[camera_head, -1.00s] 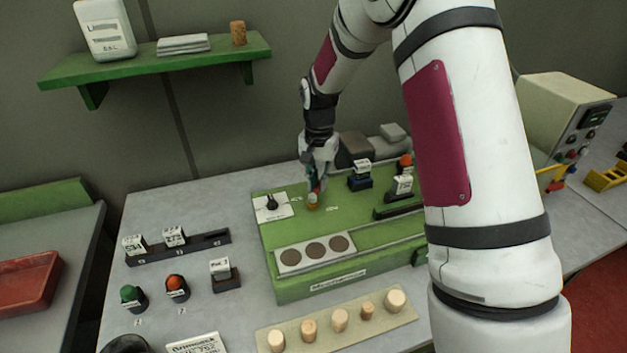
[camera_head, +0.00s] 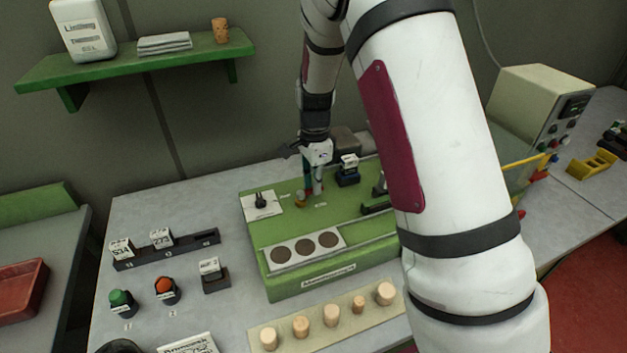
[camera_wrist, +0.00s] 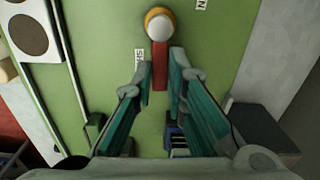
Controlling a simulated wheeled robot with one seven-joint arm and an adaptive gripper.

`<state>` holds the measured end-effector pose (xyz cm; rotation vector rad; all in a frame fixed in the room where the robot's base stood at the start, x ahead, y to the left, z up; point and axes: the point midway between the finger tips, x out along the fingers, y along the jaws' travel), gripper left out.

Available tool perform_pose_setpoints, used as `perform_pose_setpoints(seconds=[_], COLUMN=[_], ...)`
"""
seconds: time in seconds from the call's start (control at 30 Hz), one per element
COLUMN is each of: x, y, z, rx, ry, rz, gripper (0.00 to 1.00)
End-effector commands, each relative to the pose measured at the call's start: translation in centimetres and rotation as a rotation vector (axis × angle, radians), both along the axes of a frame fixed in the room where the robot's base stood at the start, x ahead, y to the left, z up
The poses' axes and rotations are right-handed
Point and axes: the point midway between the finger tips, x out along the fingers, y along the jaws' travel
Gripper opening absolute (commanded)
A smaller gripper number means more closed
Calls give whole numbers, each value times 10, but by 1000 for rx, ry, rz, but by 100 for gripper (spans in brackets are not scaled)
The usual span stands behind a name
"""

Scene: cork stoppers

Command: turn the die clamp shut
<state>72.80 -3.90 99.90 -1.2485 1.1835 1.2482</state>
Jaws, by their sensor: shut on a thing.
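The die clamp is on the green machine top (camera_head: 275,230). It has a round white cap on an orange ring (camera_wrist: 158,22) and a red lever (camera_wrist: 160,65) reaching from it. In the head view the clamp (camera_head: 300,199) is small, just left of my gripper's tips. My gripper (camera_head: 314,190) points down at the machine top. In the wrist view my gripper (camera_wrist: 161,68) has one finger on each side of the red lever and is shut on it.
A black knob on a white plate (camera_head: 262,204) is left of the clamp. A dark blue block with a white label (camera_head: 348,172) stands close right of my gripper. A plate with dark discs (camera_head: 305,250) lies in front. Corks stand on a board (camera_head: 325,328) nearer the front.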

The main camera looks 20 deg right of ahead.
Motion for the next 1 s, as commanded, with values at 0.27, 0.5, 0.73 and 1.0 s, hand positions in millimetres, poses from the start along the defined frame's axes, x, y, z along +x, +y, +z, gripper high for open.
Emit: perform_pose_setpoints(seconds=[0.27, 0.5, 0.73, 1.0], x=[-2, -2, -3, -3], y=[0, 0, 0, 0], z=[0, 0, 0, 0], rx=[0, 1, 1, 1], ry=[-1, -1, 0, 0], rz=[-62, -72, -72, -69], gripper=[0, 0, 20, 33])
